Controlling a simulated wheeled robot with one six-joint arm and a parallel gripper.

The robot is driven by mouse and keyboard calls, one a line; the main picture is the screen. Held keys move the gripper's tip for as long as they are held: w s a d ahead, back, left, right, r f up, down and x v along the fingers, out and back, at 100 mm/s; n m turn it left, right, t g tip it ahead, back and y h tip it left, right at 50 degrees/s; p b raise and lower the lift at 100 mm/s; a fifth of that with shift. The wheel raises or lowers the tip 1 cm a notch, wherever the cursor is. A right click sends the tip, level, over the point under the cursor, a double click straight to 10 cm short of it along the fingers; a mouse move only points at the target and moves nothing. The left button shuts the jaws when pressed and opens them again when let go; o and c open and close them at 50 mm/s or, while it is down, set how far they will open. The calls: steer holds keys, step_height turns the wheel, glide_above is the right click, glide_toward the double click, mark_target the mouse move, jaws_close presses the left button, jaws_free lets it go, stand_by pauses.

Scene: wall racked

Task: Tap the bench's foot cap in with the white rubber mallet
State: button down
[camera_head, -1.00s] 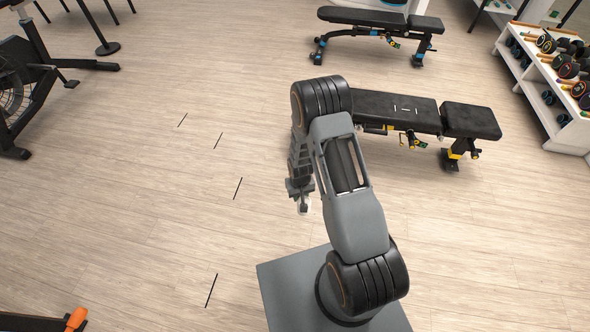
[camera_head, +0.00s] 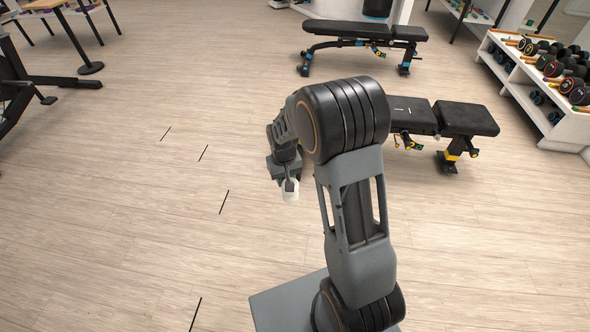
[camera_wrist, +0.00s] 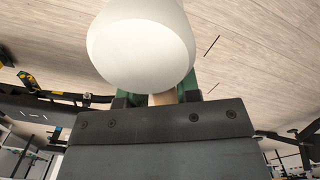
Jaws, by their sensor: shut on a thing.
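My gripper (camera_head: 285,168) is shut on the handle of the white rubber mallet (camera_head: 290,190) and holds it above open floor. In the wrist view the white mallet head (camera_wrist: 140,45) fills the top middle, with a short piece of tan handle (camera_wrist: 163,98) between the green fingers. A black bench with yellow trim (camera_head: 466,118) stands right of my gripper; my arm hides its left part. A black bench with blue trim (camera_head: 365,32) stands farther back. I cannot make out which bench has the foot cap, nor the cap itself.
A white rack of dumbbells (camera_head: 560,125) stands at the right. Black exercise equipment (camera_head: 45,85) is at the left edge, and a table (camera_head: 45,5) is at the back left. The wooden floor (camera_head: 130,200) left of my arm is clear, with short black marks.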

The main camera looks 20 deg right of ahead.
steer(key=shift+r+p, duration=2.05)
steer(key=shift+r, duration=0.45)
